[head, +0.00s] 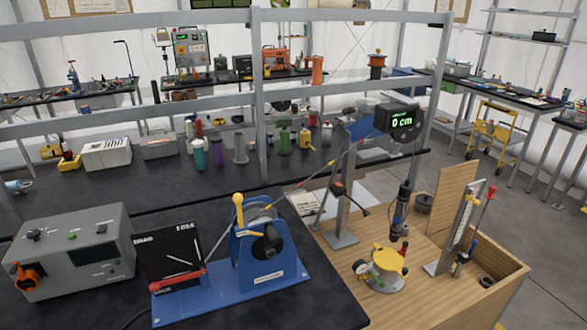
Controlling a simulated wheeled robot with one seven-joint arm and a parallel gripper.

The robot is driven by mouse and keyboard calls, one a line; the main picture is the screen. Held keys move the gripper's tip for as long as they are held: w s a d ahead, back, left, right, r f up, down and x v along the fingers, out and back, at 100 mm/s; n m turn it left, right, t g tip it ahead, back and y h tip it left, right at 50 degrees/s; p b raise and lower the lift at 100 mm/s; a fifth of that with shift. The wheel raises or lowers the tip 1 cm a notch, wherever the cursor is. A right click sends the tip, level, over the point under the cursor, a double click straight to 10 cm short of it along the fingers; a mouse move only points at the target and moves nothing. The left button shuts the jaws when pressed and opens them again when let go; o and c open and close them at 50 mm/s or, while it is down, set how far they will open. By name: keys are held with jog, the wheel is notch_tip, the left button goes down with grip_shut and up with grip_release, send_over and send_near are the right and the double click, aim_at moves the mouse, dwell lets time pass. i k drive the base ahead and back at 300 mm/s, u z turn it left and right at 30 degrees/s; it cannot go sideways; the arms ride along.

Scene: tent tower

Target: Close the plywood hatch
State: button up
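The plywood hatch (453,200) appears to be the light wooden panel standing raised at the back of the plywood deck (385,300) on the right. It leans slightly back from upright. Its right side is partly hidden behind a white ruled post (464,222). Its hinges and any opening under it cannot be made out. My gripper is not in view.
A blue winch (262,250) and a grey control box (75,252) are on the black table. Bare floor lies right of the deck.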

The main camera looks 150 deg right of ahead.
aim_at(452, 181)
jog(key=u, duration=4.8)
jog(key=i, duration=6.75)
jog(key=u, duration=3.4)
jog(key=i, duration=1.25)
jog(key=z, duration=0.05)
